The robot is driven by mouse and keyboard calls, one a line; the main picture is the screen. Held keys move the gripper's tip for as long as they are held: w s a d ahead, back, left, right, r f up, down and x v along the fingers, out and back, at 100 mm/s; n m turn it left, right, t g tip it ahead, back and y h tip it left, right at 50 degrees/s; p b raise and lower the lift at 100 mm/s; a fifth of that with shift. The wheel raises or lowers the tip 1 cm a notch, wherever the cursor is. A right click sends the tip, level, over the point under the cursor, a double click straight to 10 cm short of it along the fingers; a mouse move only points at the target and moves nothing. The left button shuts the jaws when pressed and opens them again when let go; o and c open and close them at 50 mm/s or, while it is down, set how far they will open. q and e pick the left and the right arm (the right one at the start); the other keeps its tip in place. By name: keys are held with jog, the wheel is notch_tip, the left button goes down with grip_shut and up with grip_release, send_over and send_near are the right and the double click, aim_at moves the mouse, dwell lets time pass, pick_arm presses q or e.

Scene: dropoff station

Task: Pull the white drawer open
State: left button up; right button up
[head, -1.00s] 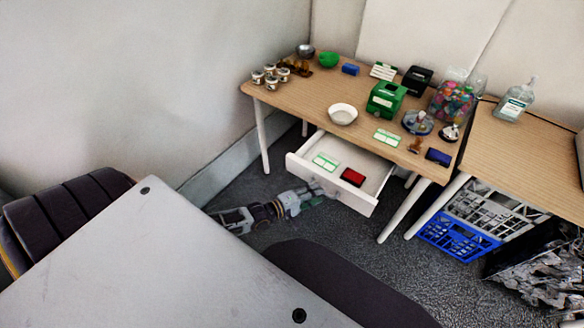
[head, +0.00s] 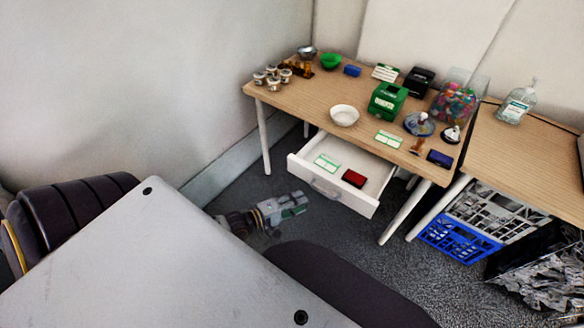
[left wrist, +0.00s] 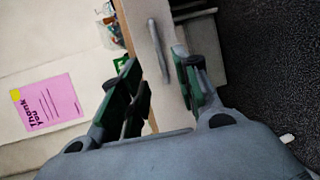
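The white drawer (head: 352,202) under the wooden table stands pulled out, with its inside showing. A green-and-white card (head: 327,162) and a dark red box (head: 353,178) lie in it. Its grey bar handle (head: 325,189) is on the front panel and is uncovered. My left gripper (head: 303,203) is low in front of the drawer, apart from the handle. In the left wrist view my left gripper (left wrist: 160,92) is open, with green-padded fingers apart and nothing held. The handle (left wrist: 158,50) shows beyond the fingertips there. My right gripper is not seen.
The wooden table (head: 300,108) above the drawer carries a white bowl (head: 344,116), a green box (head: 387,100), jars and other items. A blue crate (head: 455,239) stands at the right under a second table. Dark carpet lies open before the drawer.

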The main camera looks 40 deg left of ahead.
pick_arm(q)
jog(key=shift+v, duration=0.95)
jog(key=shift+d, duration=0.1)
